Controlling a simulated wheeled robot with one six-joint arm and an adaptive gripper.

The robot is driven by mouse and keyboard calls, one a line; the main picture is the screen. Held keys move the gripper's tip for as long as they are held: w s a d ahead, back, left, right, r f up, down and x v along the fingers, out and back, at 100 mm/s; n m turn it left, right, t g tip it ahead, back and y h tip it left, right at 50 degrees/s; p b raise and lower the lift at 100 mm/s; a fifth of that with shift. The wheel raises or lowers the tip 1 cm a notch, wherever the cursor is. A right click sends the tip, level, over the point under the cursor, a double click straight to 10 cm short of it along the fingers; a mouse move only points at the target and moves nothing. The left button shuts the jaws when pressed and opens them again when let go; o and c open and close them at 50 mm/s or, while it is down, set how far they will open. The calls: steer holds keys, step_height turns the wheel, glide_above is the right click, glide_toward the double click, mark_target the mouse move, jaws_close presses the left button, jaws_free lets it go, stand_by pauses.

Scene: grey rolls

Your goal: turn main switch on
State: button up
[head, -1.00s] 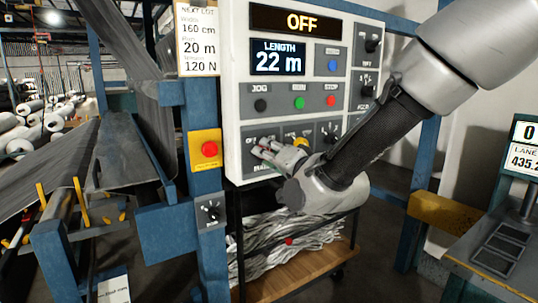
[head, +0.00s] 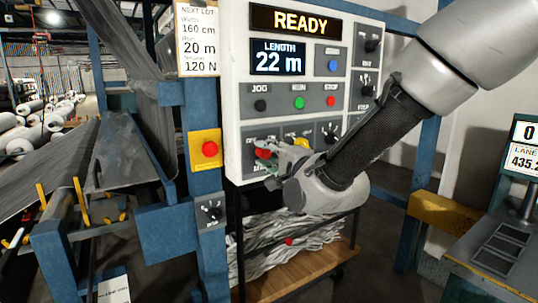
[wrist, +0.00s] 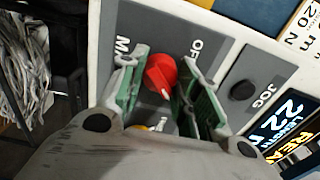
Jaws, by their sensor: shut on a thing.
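The main switch is a red knob (wrist: 160,72) on a grey plate at the lower left of the white control panel (head: 232,100). In the wrist view, the green-padded fingers of my gripper (wrist: 165,85) stand on either side of the knob, shut on it. In the head view my gripper (head: 268,160) reaches in from the right, and a bit of the red knob (head: 263,153) shows beside the fingers. The panel's top display (head: 300,23) reads READY. The plate's lettering is partly hidden.
JOG, RUN and STOP buttons (head: 299,103) sit above my gripper. A red button on a yellow box (head: 209,149) is on the blue post to the left. A cart with grey scrap (head: 290,245) stands below. A yellow bar (head: 443,211) is at right.

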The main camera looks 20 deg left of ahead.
stand_by(0.5)
steer(key=o, duration=1)
steer(key=shift+o, duration=0.2)
steer(key=shift+d, duration=0.1)
steer(key=v, duration=1.2)
